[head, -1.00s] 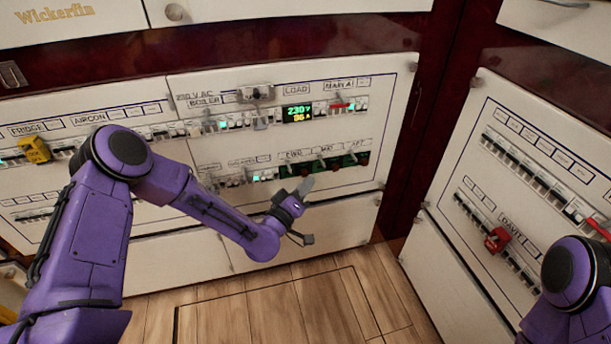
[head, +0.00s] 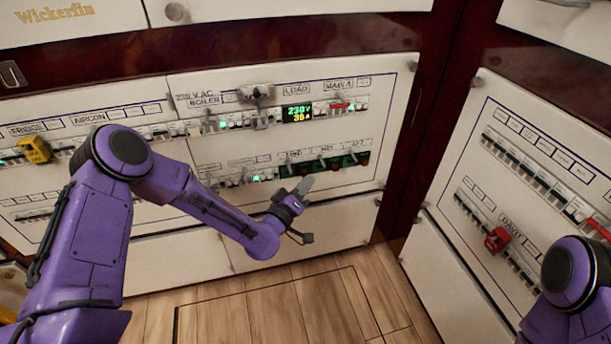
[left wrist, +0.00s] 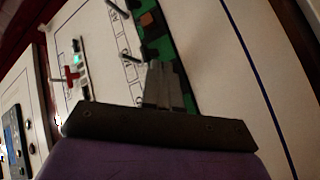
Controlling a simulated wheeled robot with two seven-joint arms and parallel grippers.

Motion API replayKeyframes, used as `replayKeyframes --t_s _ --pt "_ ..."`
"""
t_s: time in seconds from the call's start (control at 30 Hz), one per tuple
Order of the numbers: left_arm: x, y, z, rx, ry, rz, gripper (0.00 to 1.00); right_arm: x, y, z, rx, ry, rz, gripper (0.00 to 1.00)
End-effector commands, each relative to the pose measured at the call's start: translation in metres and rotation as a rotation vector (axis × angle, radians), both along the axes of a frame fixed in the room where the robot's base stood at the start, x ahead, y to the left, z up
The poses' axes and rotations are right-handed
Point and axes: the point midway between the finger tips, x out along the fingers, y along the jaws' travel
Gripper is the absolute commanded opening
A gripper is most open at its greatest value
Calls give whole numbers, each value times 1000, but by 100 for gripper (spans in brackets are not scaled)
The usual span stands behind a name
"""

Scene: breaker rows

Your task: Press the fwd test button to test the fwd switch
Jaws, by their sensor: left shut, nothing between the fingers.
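The switch row labelled FWD, MID and AFT is a green strip (head: 342,161) low on the middle panel; the small FWD label (head: 293,155) is at its left end. My left gripper (head: 303,186) is shut and empty, just below and in front of the left part of this strip. In the left wrist view the closed fingers (left wrist: 160,84) overlap the edge of the green board (left wrist: 157,42). A metal toggle lever (left wrist: 131,58) stands beside them, and an orange button (left wrist: 146,19) shows farther along. Contact with a button cannot be told. My right gripper is out of view.
Above the strip is a breaker row with a lit meter (head: 297,113) and a red-handled switch (head: 340,105). A yellow lockout (head: 35,150) sits at left, a red one (head: 497,239) on the right panel. The wooden floor (head: 270,315) is clear.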

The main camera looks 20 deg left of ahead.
Motion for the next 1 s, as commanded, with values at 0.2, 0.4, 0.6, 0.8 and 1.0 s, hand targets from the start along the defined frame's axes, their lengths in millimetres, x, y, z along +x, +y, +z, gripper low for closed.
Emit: replayKeyframes --t_s 0.2,0.4,0.6,0.8,1.0 --pt "4 3 0 2 0 0 0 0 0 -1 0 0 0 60" --pt "4 3 0 1 -1 1 0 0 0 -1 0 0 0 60" --pt "-3 -1 0 1 0 0 0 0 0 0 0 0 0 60" --pt "-4 -2 0 1 -1 1 0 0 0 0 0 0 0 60" --pt "-16 -11 0 0 0 -3 0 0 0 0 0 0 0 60"
